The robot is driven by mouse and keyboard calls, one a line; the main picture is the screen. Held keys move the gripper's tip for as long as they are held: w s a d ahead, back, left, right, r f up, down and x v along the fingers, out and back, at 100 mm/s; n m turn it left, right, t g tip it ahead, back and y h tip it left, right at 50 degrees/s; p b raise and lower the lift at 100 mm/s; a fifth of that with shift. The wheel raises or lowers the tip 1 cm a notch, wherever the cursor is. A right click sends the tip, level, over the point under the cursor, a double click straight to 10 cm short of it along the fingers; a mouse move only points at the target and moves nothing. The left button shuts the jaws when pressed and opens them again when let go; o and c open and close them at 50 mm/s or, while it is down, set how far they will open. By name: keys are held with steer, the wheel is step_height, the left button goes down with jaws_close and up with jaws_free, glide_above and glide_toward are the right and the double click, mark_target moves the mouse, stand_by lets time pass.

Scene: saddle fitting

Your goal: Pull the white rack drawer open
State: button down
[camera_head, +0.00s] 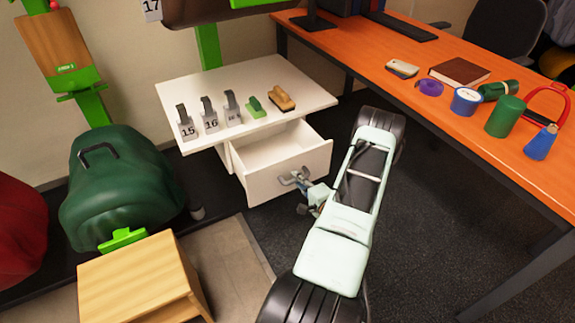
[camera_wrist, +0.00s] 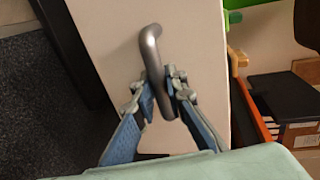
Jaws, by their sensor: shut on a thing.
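The white rack drawer (camera_head: 289,160) stands partly pulled out below the white rack top, and its inside looks empty. Its grey handle (camera_head: 296,178) is on the front face. My gripper (camera_head: 309,190) is at the handle, shut on it. In the wrist view, the handle (camera_wrist: 151,58) is a curved metal bar on the white drawer front (camera_wrist: 190,40). The two fingers of my gripper (camera_wrist: 160,92) close around the lower part of the bar. The fingertips partly hide that part of the handle.
The rack top (camera_head: 290,78) holds numbered stands 15 and 16, another stand and two brushes. Dark floor is clear before the drawer.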

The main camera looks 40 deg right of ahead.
steer(key=f+v, duration=0.1)
steer(key=v, duration=0.8)
steer(key=shift+s+f, duration=0.2)
steer(key=shift+f, duration=0.15)
steer(key=c, duration=2)
jaws_free()
steer(key=shift+o, duration=0.2)
steer(key=v, duration=1.2)
